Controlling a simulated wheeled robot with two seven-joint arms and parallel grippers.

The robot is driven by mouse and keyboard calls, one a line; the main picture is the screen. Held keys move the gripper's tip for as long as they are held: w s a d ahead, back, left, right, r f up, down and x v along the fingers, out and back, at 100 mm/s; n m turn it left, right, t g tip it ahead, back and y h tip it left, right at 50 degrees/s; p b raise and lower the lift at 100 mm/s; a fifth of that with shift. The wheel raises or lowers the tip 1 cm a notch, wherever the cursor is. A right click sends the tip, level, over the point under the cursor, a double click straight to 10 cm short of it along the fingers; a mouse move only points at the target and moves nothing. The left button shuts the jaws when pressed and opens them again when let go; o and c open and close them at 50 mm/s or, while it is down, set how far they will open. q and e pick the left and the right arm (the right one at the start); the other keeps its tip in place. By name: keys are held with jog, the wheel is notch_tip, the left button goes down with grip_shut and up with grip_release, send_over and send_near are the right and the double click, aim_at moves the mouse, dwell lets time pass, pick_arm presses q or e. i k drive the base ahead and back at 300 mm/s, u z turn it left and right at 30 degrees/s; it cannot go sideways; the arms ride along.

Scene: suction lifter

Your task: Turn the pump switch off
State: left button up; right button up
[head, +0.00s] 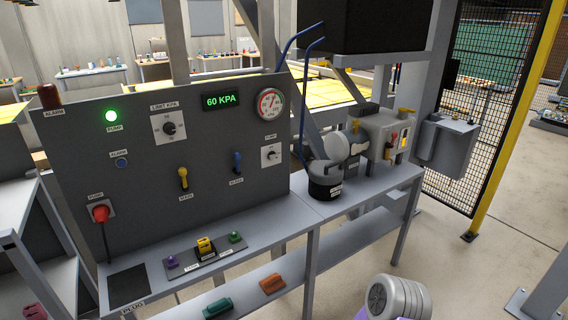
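The pump switch (270,154) is a small dark knob on a white plate at the right side of the grey control panel (140,150). The small label above it seems to read PUMP, and its exact setting is too small to read. The green pump lamp (111,116) at the upper left of the panel is lit. The display (222,101) reads 60 KPA, and the round gauge (269,104) is above the switch.
The panel also carries a limit knob (169,128), a yellow lever (183,178), a blue lever (237,163) and a red plug (101,213) with a cable. Small coloured parts sit on the ledge below. A dark canister (326,182) stands right of the panel.

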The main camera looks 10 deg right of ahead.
aim_at(272, 155)
jog(key=z, duration=1.65)
jog(key=i, duration=1.2)
jog(key=u, duration=1.3)
